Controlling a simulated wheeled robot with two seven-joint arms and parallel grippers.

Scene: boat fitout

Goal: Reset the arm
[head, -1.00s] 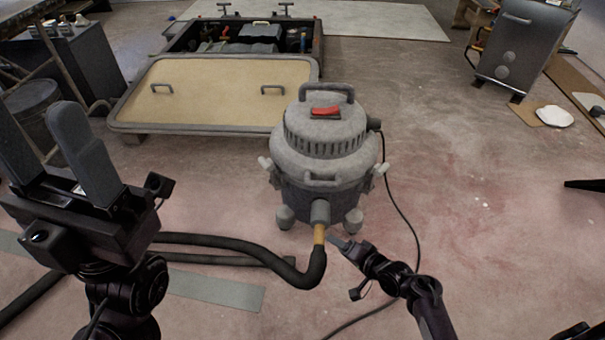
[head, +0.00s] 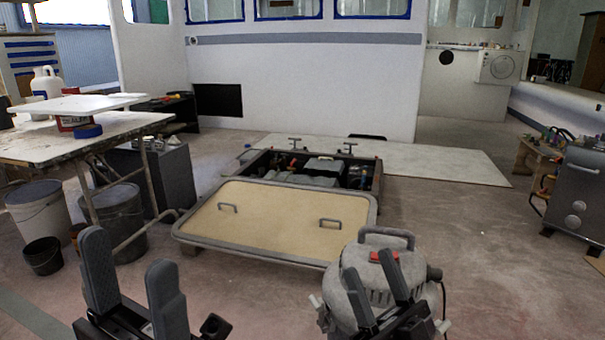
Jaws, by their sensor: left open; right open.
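My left gripper (head: 133,283) stands at the bottom left with its two grey fingers pointing up and spread apart. It is open and empty. My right gripper (head: 378,287) is at the bottom, in front of the shop vacuum (head: 352,262) in the picture, with its dark fingers pointing up. It is open, with nothing seen between its fingers. I cannot tell whether it touches the vacuum. The vacuum is grey with a top handle and a red switch; its lower part is out of view. The arms below the grippers are mostly cut off.
A tan hatch panel (head: 270,222) with two handles lies before an open floor compartment (head: 350,178). A cluttered workbench (head: 40,147) with buckets (head: 40,212) below stands at the left. A grey cabinet (head: 575,200) is at the right. The floor (head: 450,235) between is clear.

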